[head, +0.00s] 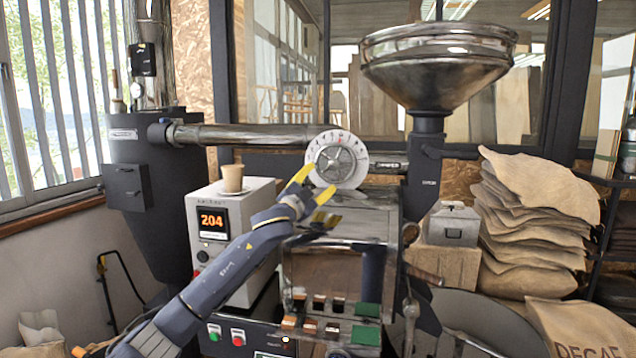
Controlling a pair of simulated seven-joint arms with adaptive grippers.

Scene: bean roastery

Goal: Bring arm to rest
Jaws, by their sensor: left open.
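My left arm reaches in from the lower left. Its gripper (315,184) has yellow fingertips spread apart and is open, with nothing seen between them. It is in front of the roaster, just below and left of a round white dial (338,160) with a metal hub and a red mark. The upper fingertip overlaps the dial's left edge in the picture; I cannot tell whether it touches. My right gripper is not in view.
A white control box (231,257) with a display reading 204 stands left of the gripper, a cup (232,178) on top. A metal hopper (437,70) rises at the upper right. Stacked sacks (535,225) and a grey metal box (452,224) stand at right.

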